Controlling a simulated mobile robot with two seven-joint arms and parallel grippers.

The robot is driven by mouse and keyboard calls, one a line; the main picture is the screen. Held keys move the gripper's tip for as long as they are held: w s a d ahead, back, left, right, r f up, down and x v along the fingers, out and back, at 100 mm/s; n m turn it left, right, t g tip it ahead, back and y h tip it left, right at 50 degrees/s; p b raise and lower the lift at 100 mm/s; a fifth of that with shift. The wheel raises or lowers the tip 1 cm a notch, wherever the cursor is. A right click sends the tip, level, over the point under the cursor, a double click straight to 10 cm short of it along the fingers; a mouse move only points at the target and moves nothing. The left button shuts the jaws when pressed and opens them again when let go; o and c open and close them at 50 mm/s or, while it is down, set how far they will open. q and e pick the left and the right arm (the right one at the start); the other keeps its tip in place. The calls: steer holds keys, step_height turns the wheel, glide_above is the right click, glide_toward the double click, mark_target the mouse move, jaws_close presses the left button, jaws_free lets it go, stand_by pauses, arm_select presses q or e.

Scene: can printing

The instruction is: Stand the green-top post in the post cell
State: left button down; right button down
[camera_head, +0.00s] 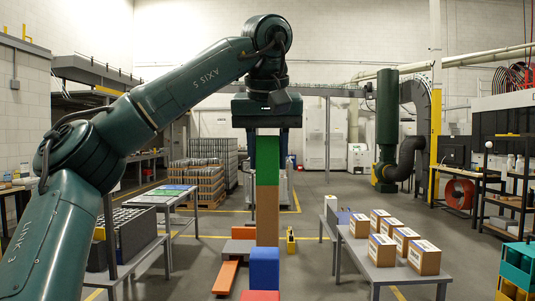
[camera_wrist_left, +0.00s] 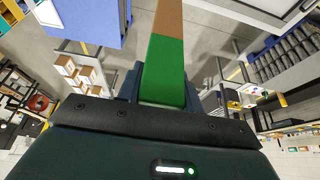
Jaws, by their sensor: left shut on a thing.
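The post has a green top part (camera_head: 267,165) and a brown lower part (camera_head: 267,215). It hangs upright in the middle of the head view. My left gripper (camera_head: 267,145) points down and is shut on the green top. In the left wrist view the green part (camera_wrist_left: 165,75) sits between the fingers and the brown part (camera_wrist_left: 168,18) runs out of the frame. The post's lower end meets the top edge of a blue block (camera_head: 264,268) in the picture. I cannot tell whether it touches it or is behind it. I cannot pick out the post cell. My right gripper is out of view.
A red block (camera_head: 260,296) shows below the blue one. A table (camera_head: 385,276) with several boxes stands right. Another table (camera_head: 160,199) stands at the left.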

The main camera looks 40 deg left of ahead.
mark_target(267, 185)
arm_select(q)
steer(key=shift+s+f+b, duration=0.1)
steer(key=shift+f+b, duration=0.45)
steer(key=shift+f, duration=0.2)
step_height(267, 185, down, 2)
steer(key=shift+f+b, duration=0.25)
steer(key=shift+b, duration=0.55)
steer(key=shift+f+b, duration=0.5)
steer(key=shift+f, duration=0.35)
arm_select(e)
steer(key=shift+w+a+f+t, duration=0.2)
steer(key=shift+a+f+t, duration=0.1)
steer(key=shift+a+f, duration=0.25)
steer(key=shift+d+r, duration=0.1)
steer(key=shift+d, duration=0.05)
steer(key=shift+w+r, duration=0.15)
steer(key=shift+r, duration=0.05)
arm_select(q)
steer(key=shift+p, duration=0.45)
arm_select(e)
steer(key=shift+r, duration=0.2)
arm_select(q)
steer(key=shift+p, duration=0.35)
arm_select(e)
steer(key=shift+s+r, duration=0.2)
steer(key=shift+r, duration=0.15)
